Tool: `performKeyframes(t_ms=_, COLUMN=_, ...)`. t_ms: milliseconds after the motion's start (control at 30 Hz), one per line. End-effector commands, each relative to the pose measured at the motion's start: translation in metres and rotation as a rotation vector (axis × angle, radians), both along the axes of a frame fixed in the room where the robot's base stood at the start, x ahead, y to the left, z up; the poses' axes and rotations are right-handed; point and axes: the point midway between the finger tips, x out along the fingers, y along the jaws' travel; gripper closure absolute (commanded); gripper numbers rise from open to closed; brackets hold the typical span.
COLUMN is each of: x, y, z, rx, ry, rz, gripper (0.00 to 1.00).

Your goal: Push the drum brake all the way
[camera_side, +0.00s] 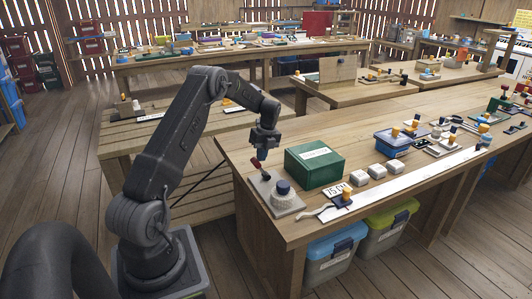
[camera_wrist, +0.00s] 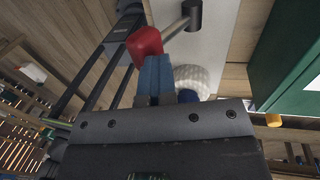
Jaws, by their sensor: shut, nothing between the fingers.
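The drum brake stands at the near left corner of the workbench. Its light grey base plate (camera_side: 290,208) carries a pale ribbed drum (camera_side: 285,197) with a dark blue cap (camera_side: 283,187). My gripper (camera_side: 262,153) is shut and empty, just above the red knob. In the wrist view its blue fingertips (camera_wrist: 155,68) are right beside the knob; I cannot tell whether they touch. The drum (camera_wrist: 192,78) is partly hidden behind my gripper.
A green box (camera_side: 314,167) stands close to the right of the brake. A 75 CM card (camera_side: 335,190) and several white blocks (camera_side: 377,171) lie further right. The bench's left edge is close beside the brake. Lidded bins (camera_side: 331,256) stand below the bench.

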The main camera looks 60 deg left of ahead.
Motion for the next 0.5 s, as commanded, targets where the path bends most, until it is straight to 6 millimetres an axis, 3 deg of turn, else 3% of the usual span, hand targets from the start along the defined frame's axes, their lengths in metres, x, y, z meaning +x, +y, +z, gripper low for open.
performKeyframes(t_ms=133, x=-0.003, y=0.001, z=-0.001, rx=-0.007, ry=0.021, rz=0.002, gripper=1.0)
performKeyframes(t_ms=367, x=0.028, y=0.001, z=0.015, rx=0.0, ry=0.007, rz=-0.001, gripper=1.0)
performKeyframes(t_ms=500, x=0.037, y=0.001, z=0.045, rx=0.003, ry=0.0, rz=0.0, gripper=1.0)
